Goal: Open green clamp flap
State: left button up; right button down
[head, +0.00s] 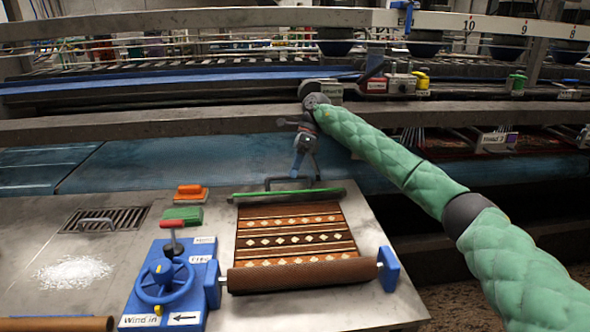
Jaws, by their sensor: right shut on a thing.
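The green clamp flap (287,193) is a thin green bar across the far edge of the patterned rug (295,235). A dark bracket-like handle (272,184) rises from its far side. My right gripper (294,176) points down at the handle and is shut on it. The fingertips are small in the picture, so the exact grip is hard to see. The flap appears to lie flat along the rug's end. My left gripper is out of view.
A blue winding unit (162,283) with a wheel and a red-topped lever (172,225) stands left of the rug. The rug's near end is on a roller (300,275).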

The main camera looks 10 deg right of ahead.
jog(key=c, duration=1.4)
grip_release()
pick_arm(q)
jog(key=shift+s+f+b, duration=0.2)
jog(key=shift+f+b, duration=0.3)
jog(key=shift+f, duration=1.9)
pick_arm(e)
jog(key=v, duration=0.7)
jog(key=shift+w+d+r, duration=0.15)
jog(key=shift+r, duration=0.15)
jog(key=shift+c, duration=0.3)
